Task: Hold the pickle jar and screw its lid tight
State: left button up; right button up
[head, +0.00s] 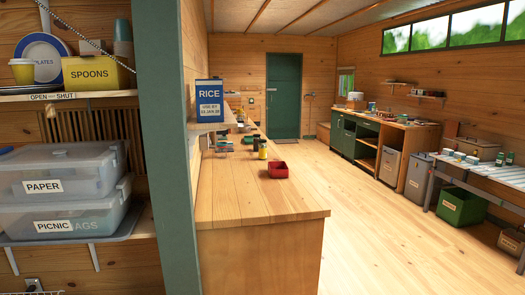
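I cannot make out a pickle jar or a loose lid for certain. Small jar-like items (263,149), one dark and yellowish, stand on the wooden counter (250,197) behind a red bin. They are too small to tell what they hold or whether a lid is on. Neither of my grippers shows in the head view.
A green post (171,150) stands close on the left, beside shelves with clear boxes (60,190). A red bin (283,170) sits on the counter. A RICE box (209,101) stands on a small shelf. The floor (375,220) right of the counter is clear.

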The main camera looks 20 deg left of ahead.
aim_at(261, 147)
jog(key=i+l+z, duration=0.45)
jog(key=i, duration=0.7)
jog(key=i+j+z, duration=0.2)
jog(key=i+z, duration=0.2)
jog(key=i, duration=0.75)
jog(key=i+u, duration=0.2)
jog(key=i, duration=0.25)
jog(key=i+l+u, duration=0.2)
jog(key=i, duration=0.25)
jog(key=i+u, duration=0.2)
jog(key=i, duration=0.3)
jog(key=i+l+u, duration=0.2)
jog(key=i, duration=0.2)
jog(key=i+j+u, duration=0.15)
jog(key=i+u, duration=0.6)
jog(key=i+l+u, duration=0.15)
jog(key=i+u, duration=0.25)
jog(key=i+l+u, duration=0.8)
jog(key=i, duration=0.2)
jog(key=i+l+u, duration=0.35)
jog(key=i+l, duration=0.15)
